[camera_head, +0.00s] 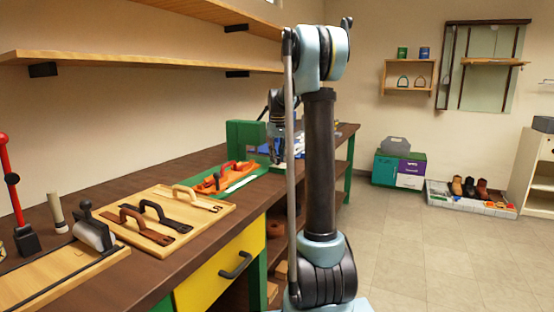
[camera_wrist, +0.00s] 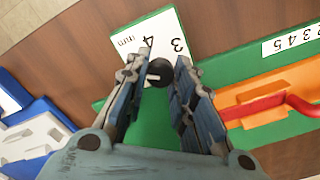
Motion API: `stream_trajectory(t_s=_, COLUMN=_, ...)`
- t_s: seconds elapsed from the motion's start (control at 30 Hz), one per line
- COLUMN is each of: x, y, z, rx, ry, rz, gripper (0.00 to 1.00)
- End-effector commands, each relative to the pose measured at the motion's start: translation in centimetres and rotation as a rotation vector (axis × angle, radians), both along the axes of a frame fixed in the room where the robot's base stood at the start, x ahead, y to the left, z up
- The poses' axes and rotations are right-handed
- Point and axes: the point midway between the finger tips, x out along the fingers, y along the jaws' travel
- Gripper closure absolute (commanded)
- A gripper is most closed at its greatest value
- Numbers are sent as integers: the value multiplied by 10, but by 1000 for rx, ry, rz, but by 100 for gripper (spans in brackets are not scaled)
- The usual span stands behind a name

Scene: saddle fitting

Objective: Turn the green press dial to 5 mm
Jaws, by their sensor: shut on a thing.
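The green press (camera_head: 246,137) stands on the workbench, partly behind my arm in the head view. In the wrist view its green body (camera_wrist: 150,132) lies below a white scale plate (camera_wrist: 128,42) marked "mm", 4 and 3; other figures are hidden or out of view. The dark round dial (camera_wrist: 160,72) with a small pale mark sits between my fingertips. My gripper (camera_wrist: 162,76) is shut on the dial, one finger on each side. The dial's exact setting cannot be read. In the head view the fingertips are hidden or too small to make out.
An orange part with a red handle (camera_wrist: 300,102) lies right of the press, near another scale strip (camera_wrist: 290,40). Blue and white parts (camera_wrist: 30,135) lie to the left. A wooden board with handled tools (camera_head: 170,215) is nearer on the bench (camera_head: 130,285). Shelves (camera_head: 130,58) hang above.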

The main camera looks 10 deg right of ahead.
Motion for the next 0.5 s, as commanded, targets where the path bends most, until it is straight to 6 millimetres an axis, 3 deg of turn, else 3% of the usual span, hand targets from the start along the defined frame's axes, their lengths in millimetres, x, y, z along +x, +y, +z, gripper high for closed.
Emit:
stream_trajectory(t_s=0.27, x=2, y=0, z=1, rx=-1, ry=-3, rz=0, gripper=100)
stream_trajectory(t_s=0.3, x=2, y=0, z=0, rx=-1, ry=-3, rz=0, gripper=68)
stream_trajectory(t_s=0.33, x=2, y=0, z=0, rx=0, ry=-3, rz=0, gripper=61)
stream_trajectory(t_s=0.37, x=1, y=0, z=0, rx=0, ry=-2, rz=0, gripper=56)
stream_trajectory(t_s=0.5, x=1, y=0, z=0, rx=0, ry=-2, rz=-1, gripper=56)
